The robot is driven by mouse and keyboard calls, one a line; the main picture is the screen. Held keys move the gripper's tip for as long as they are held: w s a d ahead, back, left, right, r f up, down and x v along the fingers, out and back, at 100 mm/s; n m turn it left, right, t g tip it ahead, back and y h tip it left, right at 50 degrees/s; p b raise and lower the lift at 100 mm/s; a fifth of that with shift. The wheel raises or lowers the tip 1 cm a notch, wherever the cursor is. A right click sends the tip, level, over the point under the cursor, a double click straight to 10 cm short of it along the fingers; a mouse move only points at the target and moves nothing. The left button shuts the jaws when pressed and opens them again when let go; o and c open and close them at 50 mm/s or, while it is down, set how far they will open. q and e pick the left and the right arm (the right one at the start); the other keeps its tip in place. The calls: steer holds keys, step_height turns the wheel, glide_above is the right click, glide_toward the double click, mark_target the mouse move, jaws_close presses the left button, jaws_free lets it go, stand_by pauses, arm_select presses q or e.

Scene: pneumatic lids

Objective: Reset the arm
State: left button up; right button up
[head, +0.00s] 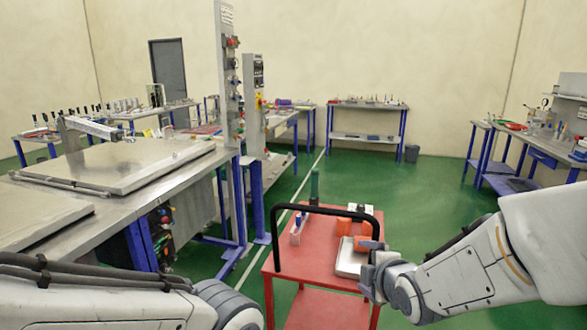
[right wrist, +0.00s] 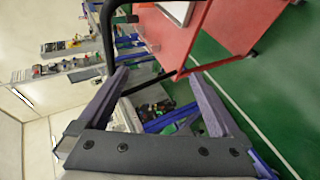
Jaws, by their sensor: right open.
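My right arm reaches in from the right in the head view, and its gripper (head: 374,262) is at the right side of the red cart (head: 315,263). In the right wrist view the two fingers of the right gripper (right wrist: 158,76) stand wide apart with nothing held between them. The red cart (right wrist: 205,22) shows beyond the fingertips there. My left arm lies across the bottom left of the head view; its gripper is out of view.
The cart has a black handle (head: 328,208) and carries a dark green bottle-like object (head: 314,187), orange pieces (head: 344,227) and a pale flat item (head: 350,262). A metal workbench (head: 130,185) with flat lids stands left. Green floor (head: 430,190) is clear behind the cart.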

steer(key=s+a+f+m+g, duration=0.45)
steer(key=s+a, duration=0.35)
steer(key=s, duration=0.3)
steer(key=s+a+m+g, duration=0.2)
steer(key=s+m+g, duration=0.4)
steer(key=s, duration=1.1)
steer(key=shift+a+r+g+p, duration=0.15)
steer(key=shift+g+p, duration=0.2)
steer(key=shift+g, duration=0.3)
steer(key=shift+w+m, duration=0.1)
steer(key=shift+m, duration=0.15)
